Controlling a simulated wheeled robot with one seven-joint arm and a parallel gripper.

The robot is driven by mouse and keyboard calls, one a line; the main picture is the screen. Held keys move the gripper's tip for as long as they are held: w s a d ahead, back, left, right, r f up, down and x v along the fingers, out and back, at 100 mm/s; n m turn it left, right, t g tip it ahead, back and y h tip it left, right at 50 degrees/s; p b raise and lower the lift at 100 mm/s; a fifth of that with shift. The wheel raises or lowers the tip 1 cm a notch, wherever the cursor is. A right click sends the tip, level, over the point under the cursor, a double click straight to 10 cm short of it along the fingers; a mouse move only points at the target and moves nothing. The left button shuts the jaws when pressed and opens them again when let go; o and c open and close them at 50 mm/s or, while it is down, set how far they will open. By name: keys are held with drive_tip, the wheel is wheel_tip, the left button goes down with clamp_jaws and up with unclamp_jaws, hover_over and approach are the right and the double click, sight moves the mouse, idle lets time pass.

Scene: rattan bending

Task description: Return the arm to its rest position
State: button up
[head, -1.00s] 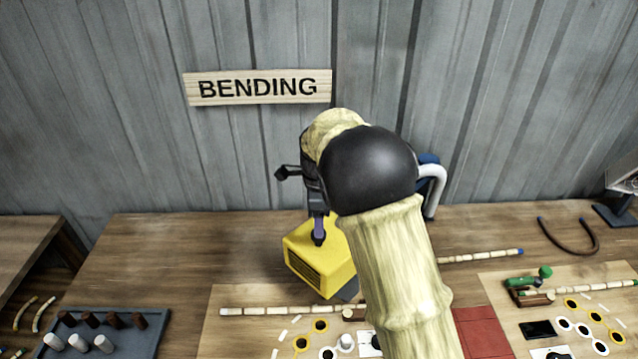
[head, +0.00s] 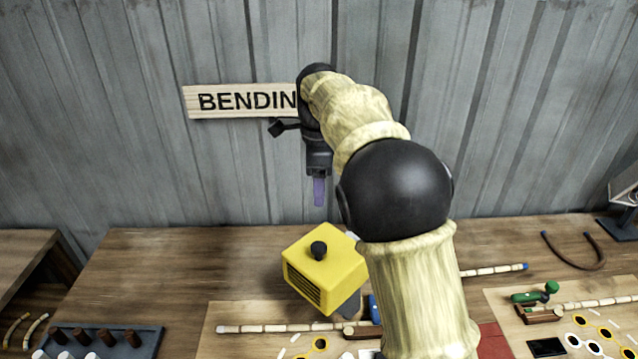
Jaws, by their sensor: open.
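My gripper (head: 319,192) hangs pointing down from my arm, above and apart from the yellow box (head: 325,266) with a black knob on top. The gripper's purple fingertips are seen edge-on, and nothing shows between or below them. My arm rises from the lower right and bends over in front of the wall. It hides part of the bench and the end of the BENDING sign (head: 240,101).
A wooden bench (head: 190,265) carries a rattan pole (head: 280,328) on a pale board, a grey peg tray (head: 145,340) at lower left, a green clamp (head: 540,293) and a curved dark piece (head: 572,256) at right. Bare bench lies left of the yellow box.

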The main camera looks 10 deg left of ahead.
drive_tip(key=s+d+f+n+b, duration=0.1)
drive_tip(key=d+f+n, duration=0.35)
drive_tip(key=d, duration=0.35)
drive_tip(key=s+d+f+n+t+b, duration=0.1)
drive_tip(key=s+d+f+n, duration=0.5)
drive_tip(key=s+d+f, duration=0.1)
drive_tip(key=s+d+f+n+t+b, duration=0.1)
drive_tip(key=s+d+f+n, duration=0.5)
drive_tip(key=s, duration=0.6)
wheel_tip(320, 180, down, 3)
drive_tip(key=shift+s+d+r+t+b, duration=0.15)
drive_tip(key=shift+s+d+t+b, duration=0.2)
drive_tip(key=shift+b, duration=0.3)
drive_tip(key=shift+w, duration=0.1)
